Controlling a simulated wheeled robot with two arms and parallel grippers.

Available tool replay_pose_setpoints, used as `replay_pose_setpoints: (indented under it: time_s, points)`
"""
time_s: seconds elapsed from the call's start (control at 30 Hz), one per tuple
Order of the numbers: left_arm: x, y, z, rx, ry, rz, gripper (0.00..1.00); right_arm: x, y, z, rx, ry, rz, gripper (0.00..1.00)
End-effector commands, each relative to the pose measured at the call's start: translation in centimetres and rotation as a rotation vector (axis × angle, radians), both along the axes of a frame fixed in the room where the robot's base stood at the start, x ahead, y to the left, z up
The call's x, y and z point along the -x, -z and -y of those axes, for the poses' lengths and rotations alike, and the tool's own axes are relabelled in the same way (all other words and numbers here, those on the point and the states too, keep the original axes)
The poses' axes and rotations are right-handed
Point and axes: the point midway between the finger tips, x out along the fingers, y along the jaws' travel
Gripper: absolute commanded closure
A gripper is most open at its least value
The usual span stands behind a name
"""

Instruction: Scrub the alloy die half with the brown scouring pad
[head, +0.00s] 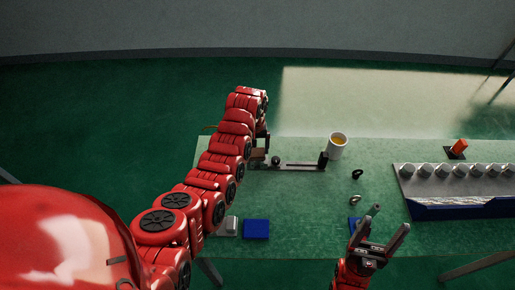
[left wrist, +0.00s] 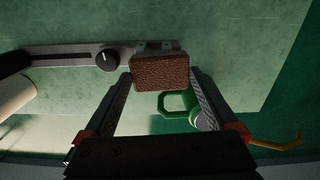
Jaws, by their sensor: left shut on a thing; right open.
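The brown scouring pad (left wrist: 160,72) is a rough brown block. My left gripper (left wrist: 161,76) is shut on it, one finger on each side. In the head view the pad (head: 257,154) shows only in part below the left gripper (head: 262,142), at the left end of a dark rail. A grey metal piece (left wrist: 153,47), which looks like the alloy die half, sits just beyond the pad and is partly hidden by it. I cannot tell whether they touch. My right gripper (head: 384,228) is open near the front edge of the bench.
The rail (head: 298,166) runs right toward a mug (head: 338,146). Small dark rings and a dark cylinder (head: 373,210) lie near the right gripper. A tray (head: 430,203) with several grey cylinders stands at right. A blue block (head: 256,230) and grey block (head: 229,226) lie front left.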

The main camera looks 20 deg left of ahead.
Motion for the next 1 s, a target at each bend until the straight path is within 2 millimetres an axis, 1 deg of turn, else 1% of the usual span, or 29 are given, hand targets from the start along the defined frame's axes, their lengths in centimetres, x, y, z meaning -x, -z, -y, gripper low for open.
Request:
replay_pose_setpoints:
  time_s: [0.03,0.4,0.53,0.83,0.9,1.0]
  points:
    - [0.4,0.4,-0.5,-0.007,-0.006,-0.014,0.60,0.0,0.1,0.0,0.000,0.000,0.000,0.28]
    - [0.6,0.4,-0.7,-0.011,-0.010,-0.020,0.60,0.0,0.0,0.0,0.000,0.000,0.000,0.28]
    - [0.5,-0.7,-0.7,-0.011,-0.010,-0.017,0.60,0.0,-0.4,0.0,0.000,0.000,0.000,0.28]
    - [0.3,-4.1,-0.4,-0.007,-0.006,-0.010,0.60,0.0,-1.3,0.0,0.000,0.000,0.000,0.28]
    - [0.3,-4.6,-0.4,-0.007,-0.006,-0.011,0.60,0.0,-1.4,0.0,0.000,0.000,0.000,0.28]
    - [0.3,-4.8,-0.4,-0.006,-0.005,-0.012,0.60,0.0,-1.3,0.0,0.000,0.000,0.000,0.28]
